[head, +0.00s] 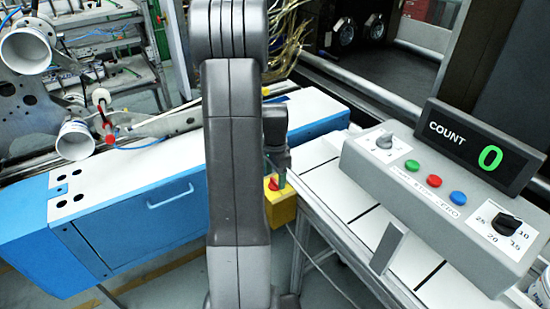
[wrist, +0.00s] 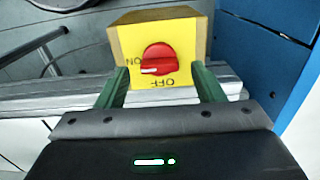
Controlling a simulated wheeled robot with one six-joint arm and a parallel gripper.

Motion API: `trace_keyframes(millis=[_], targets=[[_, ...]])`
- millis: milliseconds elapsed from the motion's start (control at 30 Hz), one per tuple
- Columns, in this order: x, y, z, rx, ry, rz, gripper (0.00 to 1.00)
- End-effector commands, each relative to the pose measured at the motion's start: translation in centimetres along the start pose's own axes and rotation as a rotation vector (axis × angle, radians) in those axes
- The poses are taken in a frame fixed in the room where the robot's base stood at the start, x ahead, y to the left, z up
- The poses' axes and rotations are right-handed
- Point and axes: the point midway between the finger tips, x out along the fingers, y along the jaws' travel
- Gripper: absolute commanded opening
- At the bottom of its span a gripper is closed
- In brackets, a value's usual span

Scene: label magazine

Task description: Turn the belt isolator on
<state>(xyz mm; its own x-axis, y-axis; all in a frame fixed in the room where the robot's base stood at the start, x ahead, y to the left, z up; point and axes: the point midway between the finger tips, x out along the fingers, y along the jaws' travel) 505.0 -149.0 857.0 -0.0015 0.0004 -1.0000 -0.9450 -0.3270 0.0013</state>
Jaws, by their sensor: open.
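The belt isolator is a yellow box (head: 283,212) with a red knob (head: 273,185), partly hidden by my arm in the head view. In the wrist view the box (wrist: 205,50) is seen close up, with the red knob (wrist: 160,58) on its front face. ON is printed left of the knob and OFF below it, both upside down. The knob's white mark lies on its left side, pointing left toward the ON lettering. My gripper (wrist: 160,68) is open, its green fingers on either side of the knob with gaps, not gripping it.
A grey control panel (head: 440,205) with a dial, coloured buttons and a COUNT display (head: 467,148) reading 0 stands on the white table right of the isolator. A blue and white cabinet (head: 150,205) stands to the left.

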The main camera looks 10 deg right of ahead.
Motion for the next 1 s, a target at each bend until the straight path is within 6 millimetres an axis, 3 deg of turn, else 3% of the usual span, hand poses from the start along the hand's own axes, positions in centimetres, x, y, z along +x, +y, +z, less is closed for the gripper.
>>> trace_keyframes(millis=[300,500,700,1000], targets=[[-7.2,-0.1,-0.1,0.000,0.004,-0.007,0.62],[-10.8,-0.1,-0.1,0.000,0.003,-0.005,0.62],[-12.4,0.0,0.0,0.000,0.002,-0.003,0.62],[-12.5,0.0,0.0,0.000,0.001,-0.002,0.62]])
